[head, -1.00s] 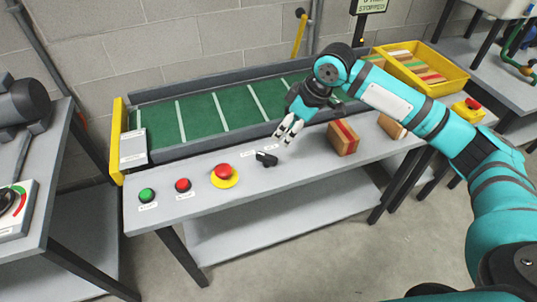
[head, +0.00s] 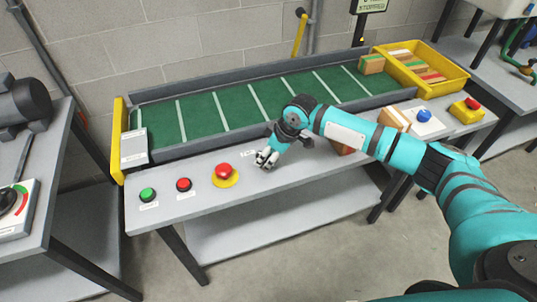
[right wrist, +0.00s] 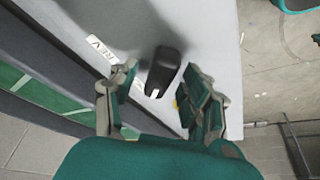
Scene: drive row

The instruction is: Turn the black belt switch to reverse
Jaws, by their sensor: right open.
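The black belt switch (right wrist: 163,68) is a knob on the grey panel top in the right wrist view, with a white mark on its near end. A label reading REV (right wrist: 101,47) lies to its left. In the head view the switch is hidden behind my right gripper (head: 266,159). In the right wrist view my right gripper (right wrist: 160,84) is open, one finger on each side of the switch, with visible gaps. My left gripper is not in view.
A green button (head: 147,194), a red button (head: 183,185) and a red mushroom button (head: 223,170) on a yellow base stand left of my gripper. The green conveyor belt (head: 235,108) runs behind. Boxes (head: 394,119) and a blue button (head: 424,114) are to the right.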

